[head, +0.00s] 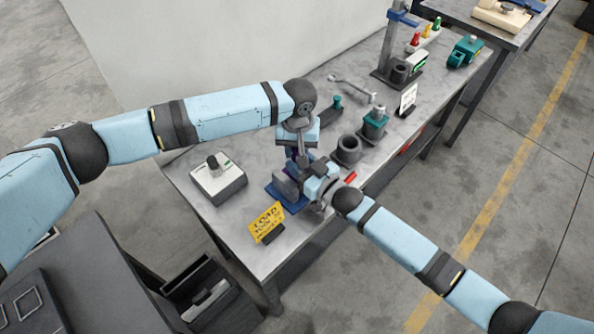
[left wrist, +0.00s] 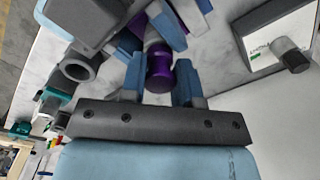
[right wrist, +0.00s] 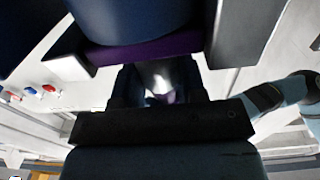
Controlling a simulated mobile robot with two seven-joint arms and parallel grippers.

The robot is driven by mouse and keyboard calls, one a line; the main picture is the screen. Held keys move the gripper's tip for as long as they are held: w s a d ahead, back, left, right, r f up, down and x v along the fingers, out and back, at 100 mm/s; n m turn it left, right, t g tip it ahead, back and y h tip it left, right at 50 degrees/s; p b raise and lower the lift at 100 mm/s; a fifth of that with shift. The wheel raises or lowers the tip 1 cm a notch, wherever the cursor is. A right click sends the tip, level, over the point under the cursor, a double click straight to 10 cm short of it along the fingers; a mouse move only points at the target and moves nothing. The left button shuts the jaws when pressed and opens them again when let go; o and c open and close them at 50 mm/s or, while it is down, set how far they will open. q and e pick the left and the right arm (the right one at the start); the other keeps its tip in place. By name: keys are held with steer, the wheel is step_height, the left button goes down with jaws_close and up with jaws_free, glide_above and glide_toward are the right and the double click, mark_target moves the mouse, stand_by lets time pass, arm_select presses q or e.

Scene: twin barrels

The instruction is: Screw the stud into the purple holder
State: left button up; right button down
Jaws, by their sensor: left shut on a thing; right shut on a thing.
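My left gripper (head: 297,146) reaches down over the near end of the bench. In the left wrist view its fingers (left wrist: 160,88) are shut on a purple cylinder (left wrist: 160,72), which looks like the purple holder. A pale metal part shows just beyond it, with more purple behind. My right gripper (head: 312,186) comes in from the right, close below the left one. In the right wrist view its fingers are shut around a shiny metal piece (right wrist: 160,78), likely the stud. A purple band (right wrist: 140,50) shows above it. The grippers hide where the parts meet.
A blue fixture (head: 284,197) sits under the grippers. A white box with a knob (head: 218,178) stands left, a yellow sign (head: 266,222) in front. A dark cup (head: 347,151), a teal-topped part (head: 375,122) and a wrench (head: 352,87) stand or lie farther along the bench.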

arm_select(q)
steer(key=m, duration=1)
steer(key=shift+a, duration=0.1)
steer(key=m, duration=0.6)
steer(key=shift+f+m, duration=0.1)
steer(key=shift+m, duration=0.3)
steer(key=m, duration=0.4)
steer(key=shift+w, duration=0.1)
steer(key=m, duration=0.6)
steer(key=shift+m, duration=0.3)
steer(key=m, duration=1.4)
steer(key=o, duration=1)
